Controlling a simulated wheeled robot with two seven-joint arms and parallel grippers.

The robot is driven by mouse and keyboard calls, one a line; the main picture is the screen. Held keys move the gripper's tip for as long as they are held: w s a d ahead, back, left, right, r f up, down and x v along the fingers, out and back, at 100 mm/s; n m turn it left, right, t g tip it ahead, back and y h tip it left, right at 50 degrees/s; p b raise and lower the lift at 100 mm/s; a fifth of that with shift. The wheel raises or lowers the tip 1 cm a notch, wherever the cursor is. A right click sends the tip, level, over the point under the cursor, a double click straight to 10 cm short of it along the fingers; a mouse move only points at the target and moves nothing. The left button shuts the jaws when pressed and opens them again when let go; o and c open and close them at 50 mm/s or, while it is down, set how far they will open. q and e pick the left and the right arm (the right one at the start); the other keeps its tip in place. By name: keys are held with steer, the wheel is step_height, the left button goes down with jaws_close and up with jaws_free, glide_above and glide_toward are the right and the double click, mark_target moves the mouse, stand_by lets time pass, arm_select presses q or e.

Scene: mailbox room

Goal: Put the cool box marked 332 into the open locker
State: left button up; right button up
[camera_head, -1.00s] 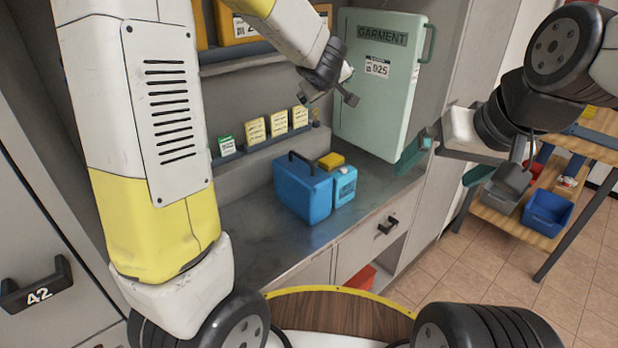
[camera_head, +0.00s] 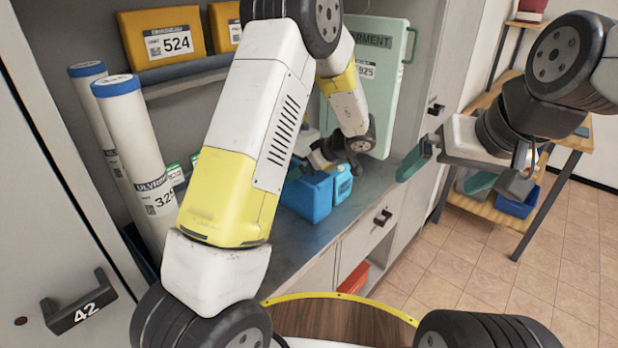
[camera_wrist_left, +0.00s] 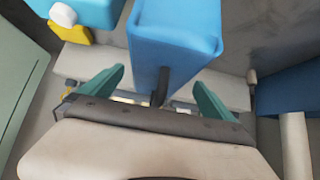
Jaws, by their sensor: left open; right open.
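The blue cool box (camera_head: 307,198) stands on the grey counter, partly hidden by my left arm; no 332 marking is readable. My left gripper (camera_head: 322,155) is at the top of the box. In the left wrist view, its green fingers (camera_wrist_left: 159,80) are apart, with the box's dark handle (camera_wrist_left: 160,88) between them and the blue box body (camera_wrist_left: 178,35) beyond. My right gripper (camera_head: 447,172) is open and empty, in the air right of the counter.
A lighter blue container (camera_head: 343,183) stands close beside the box. A green GARMENT case (camera_head: 385,70) stands behind. White tubes (camera_head: 150,180) stand at the left. An open space under the counter holds a red item (camera_head: 352,285). A wooden rack (camera_head: 520,222) stands at the right.

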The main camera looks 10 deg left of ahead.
arm_select(q)
steer(key=x, duration=0.2)
steer(key=shift+w+a+f, duration=0.15)
steer(key=shift+w+f, duration=0.05)
steer(key=shift+f, duration=0.05)
steer(key=c, duration=1.9)
steer(key=shift+r, duration=0.1)
steer(key=shift+c, duration=0.7)
